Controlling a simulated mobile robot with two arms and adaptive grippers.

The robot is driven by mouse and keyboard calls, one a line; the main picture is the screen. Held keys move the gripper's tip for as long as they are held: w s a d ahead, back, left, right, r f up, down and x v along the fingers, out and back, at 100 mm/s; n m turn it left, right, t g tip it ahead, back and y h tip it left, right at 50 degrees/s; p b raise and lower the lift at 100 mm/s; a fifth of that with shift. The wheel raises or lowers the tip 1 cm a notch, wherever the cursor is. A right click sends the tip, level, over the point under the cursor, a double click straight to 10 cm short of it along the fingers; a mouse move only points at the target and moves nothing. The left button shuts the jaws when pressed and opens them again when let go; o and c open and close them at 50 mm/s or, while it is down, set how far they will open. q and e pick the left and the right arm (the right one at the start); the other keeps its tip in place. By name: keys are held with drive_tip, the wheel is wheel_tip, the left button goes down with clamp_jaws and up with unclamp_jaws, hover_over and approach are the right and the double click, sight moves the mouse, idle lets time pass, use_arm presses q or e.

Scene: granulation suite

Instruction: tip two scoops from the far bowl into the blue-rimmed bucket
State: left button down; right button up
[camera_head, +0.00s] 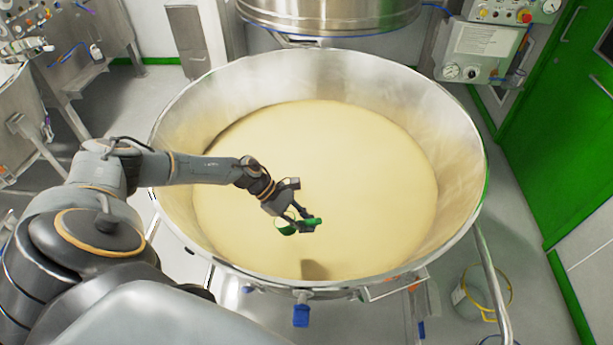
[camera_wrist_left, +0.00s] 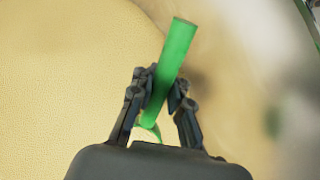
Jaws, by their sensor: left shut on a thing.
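My left gripper (camera_head: 298,218) is shut on the handle of a green scoop (camera_head: 286,227). In the left wrist view the green handle (camera_wrist_left: 172,68) stands between the two fingers (camera_wrist_left: 160,98), and most of the scoop's cup is hidden by the gripper. The scoop is over the pale yellow powder (camera_head: 350,170) in a large steel bowl (camera_head: 455,150). A dark shadow lies on the powder near the front wall. I cannot tell whether the cup holds powder. My right gripper is out of view.
A bucket with a yellow rim (camera_head: 482,292) stands on the floor at the lower right, beyond the bowl's steel frame rail (camera_head: 491,275). Part of another round rim is cut off at the bottom edge. A steel vessel (camera_head: 330,18) is behind the bowl. A green door (camera_head: 560,120) is at right.

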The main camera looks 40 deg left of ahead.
use_arm(q)
drive_tip(key=shift+d+r+p, duration=0.15)
drive_tip(key=shift+r+p, duration=1.45)
drive_tip(key=shift+r, duration=2.35)
drive_tip(key=shift+y, duration=0.7)
drive_tip(key=shift+d+r, duration=0.3)
drive_tip(key=shift+r, duration=0.55)
drive_tip(key=shift+d+r, duration=0.25)
drive_tip(key=shift+r, duration=0.55)
drive_tip(key=shift+d+r, duration=0.3)
drive_tip(key=shift+r, duration=0.55)
drive_tip(key=shift+d+r+y, duration=0.9)
drive_tip(key=shift+r+y, duration=0.2)
drive_tip(key=shift+r, duration=0.1)
drive_tip(key=shift+m, duration=0.3)
